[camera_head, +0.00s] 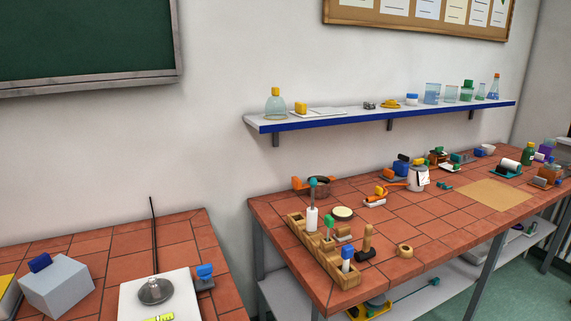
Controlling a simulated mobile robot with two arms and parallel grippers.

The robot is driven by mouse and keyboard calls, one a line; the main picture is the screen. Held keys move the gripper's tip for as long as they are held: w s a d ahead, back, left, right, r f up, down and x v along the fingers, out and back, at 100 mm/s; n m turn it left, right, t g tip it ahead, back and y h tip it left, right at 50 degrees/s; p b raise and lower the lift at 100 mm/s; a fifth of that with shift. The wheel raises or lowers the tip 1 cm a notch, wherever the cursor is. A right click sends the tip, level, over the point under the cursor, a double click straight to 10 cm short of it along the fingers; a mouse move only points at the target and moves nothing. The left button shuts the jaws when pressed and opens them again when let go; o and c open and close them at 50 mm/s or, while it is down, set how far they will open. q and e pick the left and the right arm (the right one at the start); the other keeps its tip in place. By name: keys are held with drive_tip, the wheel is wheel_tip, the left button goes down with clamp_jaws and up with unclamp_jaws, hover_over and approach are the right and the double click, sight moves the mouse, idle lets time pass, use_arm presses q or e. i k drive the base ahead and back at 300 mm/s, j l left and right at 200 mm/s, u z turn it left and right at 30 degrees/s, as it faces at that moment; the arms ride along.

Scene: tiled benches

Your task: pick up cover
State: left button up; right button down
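I cannot tell for sure which thing is the cover. A flat round disc with a cream top and dark rim (342,213) lies on the right bench, behind the wooden rack. A white jar (419,178) stands farther back on that bench, with small coloured things around it. Neither of my grippers shows in the head view.
The tiled right bench (440,221) carries a wooden rack (346,276) with upright tools, a mallet (367,240) and a tape roll (405,251). A grey box (59,290) stands on the left bench. A wall shelf (350,119) holds glassware. A gap separates the benches.

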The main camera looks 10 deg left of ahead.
sight(52, 287)
drive_tip(key=u, duration=0.4)
drive_tip(key=k+u, duration=0.1)
drive_tip(key=u, duration=0.25)
drive_tip(key=j+u, duration=0.1)
drive_tip(key=u, duration=0.3)
drive_tip(key=k+u, duration=0.1)
drive_tip(key=u, duration=0.3)
drive_tip(key=i+j, duration=0.05)
